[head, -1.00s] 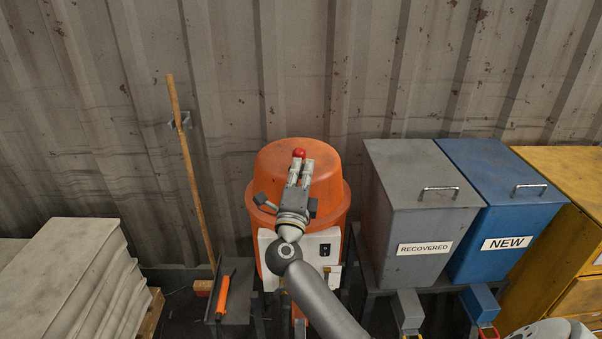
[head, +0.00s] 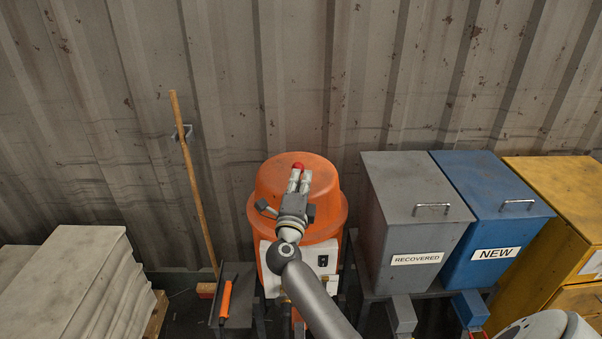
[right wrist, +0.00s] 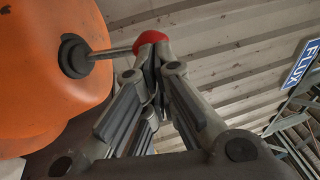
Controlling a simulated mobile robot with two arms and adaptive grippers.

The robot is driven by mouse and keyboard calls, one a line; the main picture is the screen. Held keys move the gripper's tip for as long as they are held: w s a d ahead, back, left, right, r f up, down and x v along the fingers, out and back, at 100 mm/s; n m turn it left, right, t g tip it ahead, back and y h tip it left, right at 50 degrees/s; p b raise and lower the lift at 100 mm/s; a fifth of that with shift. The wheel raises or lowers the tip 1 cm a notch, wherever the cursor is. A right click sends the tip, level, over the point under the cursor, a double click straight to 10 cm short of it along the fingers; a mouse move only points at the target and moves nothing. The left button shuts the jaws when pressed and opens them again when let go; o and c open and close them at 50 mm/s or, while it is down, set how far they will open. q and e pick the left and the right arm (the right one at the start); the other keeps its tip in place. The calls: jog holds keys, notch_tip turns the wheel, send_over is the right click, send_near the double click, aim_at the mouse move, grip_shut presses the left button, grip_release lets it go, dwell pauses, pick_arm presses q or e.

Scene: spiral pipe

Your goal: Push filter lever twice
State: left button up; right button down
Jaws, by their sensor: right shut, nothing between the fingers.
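The filter lever is a metal rod (right wrist: 112,51) with a red ball knob (right wrist: 150,38). It sticks out of a dark round boss on the orange filter drum (right wrist: 50,60). In the head view the red knob (head: 298,166) shows in front of the orange drum (head: 275,185). My right gripper (head: 300,177) is shut and empty, its fingertips right at the knob. In the right wrist view the shut fingertips (right wrist: 150,58) are just below the knob and appear to touch it; I cannot be sure of contact. My left gripper is out of view.
Right of the drum stand a grey RECOVERED bin (head: 415,210) and a blue NEW bin (head: 495,205), then a yellow cabinet (head: 555,200). On the left are a wooden pole (head: 190,165), an orange-handled tool (head: 226,300) and stacked grey bags (head: 75,280). A corrugated wall is close behind.

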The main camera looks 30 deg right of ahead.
aim_at(300, 164)
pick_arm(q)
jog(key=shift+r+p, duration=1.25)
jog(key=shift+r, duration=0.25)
pick_arm(e)
jog(key=shift+w+d+r, duration=0.55)
jog(key=shift+w+r, duration=0.05)
jog(key=shift+w, duration=0.25)
jog(key=shift+w+d+r, duration=0.5)
jog(key=shift+w+r, duration=0.05)
jog(key=shift+w, duration=0.3)
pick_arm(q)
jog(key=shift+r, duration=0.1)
